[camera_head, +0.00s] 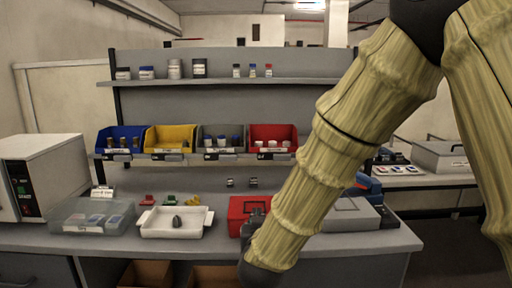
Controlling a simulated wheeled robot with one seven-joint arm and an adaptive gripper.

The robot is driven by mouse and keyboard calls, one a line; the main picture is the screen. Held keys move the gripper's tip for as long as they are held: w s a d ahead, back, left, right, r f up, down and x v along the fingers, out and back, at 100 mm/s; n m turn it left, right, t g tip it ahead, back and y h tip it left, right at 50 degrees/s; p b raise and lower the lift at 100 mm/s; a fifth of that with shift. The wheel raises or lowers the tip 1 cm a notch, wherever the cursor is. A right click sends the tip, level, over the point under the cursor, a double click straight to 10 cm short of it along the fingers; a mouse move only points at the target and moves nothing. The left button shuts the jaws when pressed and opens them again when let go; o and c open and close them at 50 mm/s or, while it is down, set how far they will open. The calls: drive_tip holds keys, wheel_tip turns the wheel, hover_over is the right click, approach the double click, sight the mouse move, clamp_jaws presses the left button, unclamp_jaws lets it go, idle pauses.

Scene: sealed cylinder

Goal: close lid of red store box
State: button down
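The red box (236,212) stands on the grey workbench, right of the white tray. My arm covers its right part, and I cannot make out whether its lid is up or down. My gripper (254,217) is a small dark shape at the box's right front, below and behind my arm. It overlaps the box in the picture; I cannot tell whether it touches it. Its fingers are too small and too hidden to show whether they are open or shut.
A white tray (155,231) with a dark lump stands left of the box, beside a clear lidded container (72,218). A grey case (350,218) stands to the right. Blue, yellow, grey and red bins (271,132) line the rack above. The bench's front strip is mostly clear.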

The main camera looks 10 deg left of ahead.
drive_tip(key=shift+s+a+f, duration=0.1)
drive_tip(key=shift+s+f, duration=0.25)
drive_tip(key=shift+f, duration=0.3)
wheel_tip(320, 180, up, 5)
drive_tip(key=p, duration=0.4)
drive_tip(key=s+d+f+b, duration=0.2)
drive_tip(key=s+f, duration=0.2)
drive_tip(key=s, duration=0.5)
drive_tip(key=s+d+f+g+p, duration=0.2)
drive_tip(key=d+f+g, duration=0.15)
drive_tip(key=f, duration=0.45)
drive_tip(key=s+d+f+m+g+h+p, duration=0.1)
drive_tip(key=s+d+f+g+p, duration=0.15)
drive_tip(key=d+f, duration=0.45)
drive_tip(key=s+d+f+g+p, duration=0.1)
drive_tip(key=s+d+f+g, duration=0.15)
drive_tip(key=f, duration=0.75)
drive_tip(key=s+d+f+g+p, duration=0.1)
drive_tip(key=s+d+f, duration=0.3)
drive_tip(key=s, duration=0.4)
drive_tip(key=s+d+f+g+p, duration=0.2)
drive_tip(key=s+d+f+g, duration=0.2)
drive_tip(key=s, duration=0.5)
drive_tip(key=s+d+f+g+h+p, duration=0.1)
drive_tip(key=s+d+f+g, duration=0.1)
drive_tip(key=s+d+f, duration=0.4)
drive_tip(key=s, duration=0.2)
drive_tip(key=shift+s+m, duration=0.3)
drive_tip(key=shift+m, duration=0.1)
